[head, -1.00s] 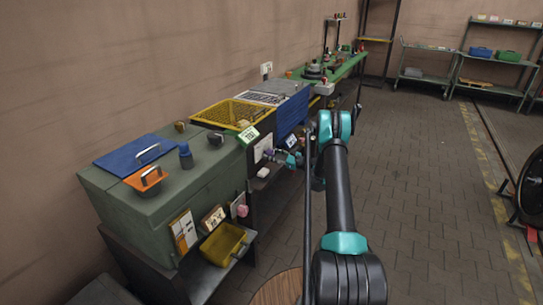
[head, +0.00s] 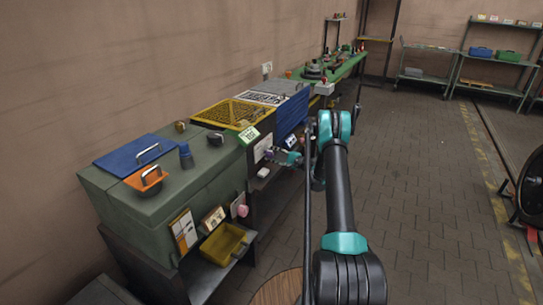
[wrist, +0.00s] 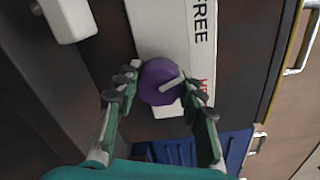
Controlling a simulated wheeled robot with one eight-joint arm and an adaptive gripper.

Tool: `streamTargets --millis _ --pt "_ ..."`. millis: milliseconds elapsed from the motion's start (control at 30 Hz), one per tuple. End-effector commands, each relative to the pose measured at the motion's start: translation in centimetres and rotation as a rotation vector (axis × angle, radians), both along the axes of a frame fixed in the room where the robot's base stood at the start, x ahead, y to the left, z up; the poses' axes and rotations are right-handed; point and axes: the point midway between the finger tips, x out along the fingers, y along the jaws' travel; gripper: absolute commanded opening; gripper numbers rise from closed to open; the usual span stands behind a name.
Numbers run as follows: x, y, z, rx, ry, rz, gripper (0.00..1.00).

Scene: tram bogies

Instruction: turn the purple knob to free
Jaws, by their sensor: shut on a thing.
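The purple knob (wrist: 158,84) sits on a white plate (wrist: 178,38) in the wrist view. A white pointer mark on the knob's face points right and slightly up in that view. The plate reads FREE (wrist: 201,20) above the knob's level; a red word (wrist: 206,86) lower down is partly hidden by a finger. My gripper (wrist: 164,86) is shut on the knob, one finger on each side. In the head view my gripper (head: 287,157) is at the front of the dark cabinet with the white plate (head: 263,148); the knob is too small to make out clearly there.
A white block (wrist: 70,18) juts out near the knob at upper left in the wrist view. A blue drawer unit (head: 292,113) stands just beyond the cabinet. A green cabinet (head: 150,205) and yellow bin (head: 222,243) are nearer. Paved floor to the right is open.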

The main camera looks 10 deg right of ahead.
Motion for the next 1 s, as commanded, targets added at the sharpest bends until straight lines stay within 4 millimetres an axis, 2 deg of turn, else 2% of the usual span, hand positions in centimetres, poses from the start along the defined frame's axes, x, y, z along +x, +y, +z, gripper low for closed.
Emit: streamTargets --millis 400,1000 --pt "-0.09 -0.03 -0.10 -0.152 -0.206 0.002 0.10" --pt "-0.11 -0.03 -0.12 -0.191 -0.260 0.002 0.10"
